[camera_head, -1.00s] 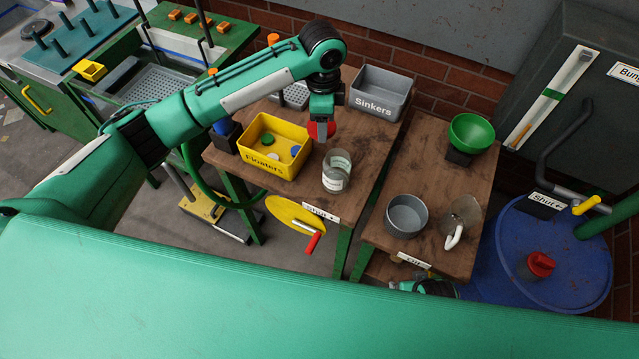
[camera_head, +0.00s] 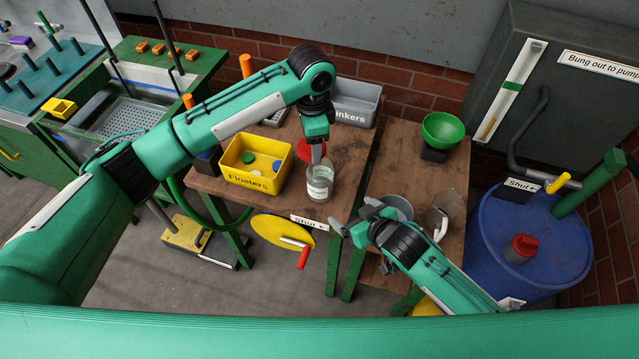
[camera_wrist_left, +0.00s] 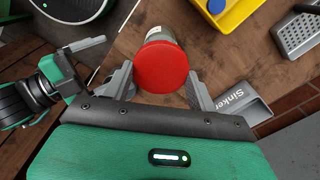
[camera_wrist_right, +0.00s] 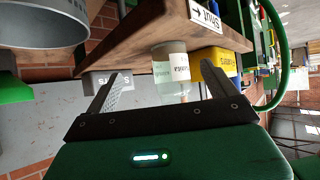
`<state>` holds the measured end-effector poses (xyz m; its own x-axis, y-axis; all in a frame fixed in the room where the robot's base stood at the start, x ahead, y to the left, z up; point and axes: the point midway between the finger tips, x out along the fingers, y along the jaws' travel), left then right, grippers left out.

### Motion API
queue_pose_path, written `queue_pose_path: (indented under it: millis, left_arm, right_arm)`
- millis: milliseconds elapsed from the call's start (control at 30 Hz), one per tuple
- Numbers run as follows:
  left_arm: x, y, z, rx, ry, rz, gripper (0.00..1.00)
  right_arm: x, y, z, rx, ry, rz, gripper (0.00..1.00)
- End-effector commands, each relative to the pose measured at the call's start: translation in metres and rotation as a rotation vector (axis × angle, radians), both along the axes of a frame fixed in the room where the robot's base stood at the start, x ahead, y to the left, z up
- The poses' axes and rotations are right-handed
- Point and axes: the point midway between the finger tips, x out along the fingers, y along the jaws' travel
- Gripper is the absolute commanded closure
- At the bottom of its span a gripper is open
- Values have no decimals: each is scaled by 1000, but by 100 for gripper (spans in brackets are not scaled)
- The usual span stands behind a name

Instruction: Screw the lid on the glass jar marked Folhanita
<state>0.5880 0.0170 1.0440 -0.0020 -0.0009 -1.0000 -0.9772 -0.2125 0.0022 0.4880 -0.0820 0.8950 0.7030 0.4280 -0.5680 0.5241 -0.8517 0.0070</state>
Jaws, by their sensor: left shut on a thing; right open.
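The glass jar (camera_head: 319,190) with a white label stands upright on the left wooden table; I cannot read its label. My left gripper (camera_head: 315,148) is shut on the red lid (camera_head: 305,153), just over the jar's mouth. In the left wrist view the lid (camera_wrist_left: 162,68) sits between the fingers and hides the jar's top; I cannot tell if they touch. My right gripper (camera_head: 353,217) is open and empty, in front and right of the jar, near the tables' gap. In the right wrist view the jar (camera_wrist_right: 170,68) shows beyond the open fingers.
The yellow Floaters bin (camera_head: 256,181) is left of the jar and the grey Sinkers bin (camera_head: 356,104) behind it. A grey pot (camera_head: 398,205) and green bowl (camera_head: 443,131) stand on the right table. A yellow wheel (camera_head: 279,231) with a red handle juts from the front.

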Motion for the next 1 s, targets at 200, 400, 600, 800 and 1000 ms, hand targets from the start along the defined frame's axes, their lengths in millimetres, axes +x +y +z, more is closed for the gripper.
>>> queue_pose_path:
  millis: [200, 400, 600, 800, 1000]
  left_arm:
    - [4, -9, 0, 1, -1, -54, 66]
    - [6, -15, 0, 1, -1, -99, 66]
    - [8, -20, 0, 2, -1, -128, 66]
    - [8, -21, 0, 2, -1, -137, 66]
    - [8, -21, 0, 1, -1, -136, 66]
  right_arm:
    - [22, 15, 17, 60, -109, 139, 11]
    - [32, 11, 23, 106, -150, 241, 11]
    - [36, 2, 25, 133, -159, 297, 11]
    - [36, -2, 25, 143, -157, 313, 11]
    - [36, -2, 25, 143, -157, 313, 11]
